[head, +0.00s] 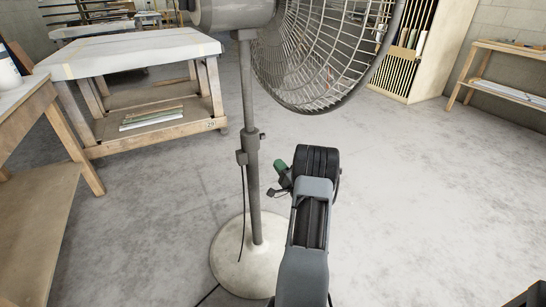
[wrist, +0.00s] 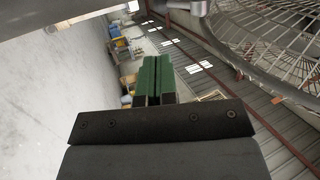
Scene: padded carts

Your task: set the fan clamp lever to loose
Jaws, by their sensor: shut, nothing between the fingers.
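The pedestal fan has a wire cage (head: 325,45), a grey pole (head: 247,90) and a round pale base (head: 232,258). A clamp collar (head: 252,145) sits partway up the pole, with a small dark tab (head: 262,136) on its right that may be the lever. The lever's setting is too small to read. My gripper (head: 280,168) is right of the pole, a little below the collar and apart from it in the picture. Its green fingers (wrist: 156,78) are pressed together and empty in the wrist view. The cage also shows there at upper right (wrist: 275,40).
A padded cart (head: 130,50) stands at the back left, and a wooden table (head: 40,115) is at the left edge. A slatted rack (head: 405,50) and a bench (head: 510,90) are at the back right. A cord hangs beside the pole. The floor at right is clear.

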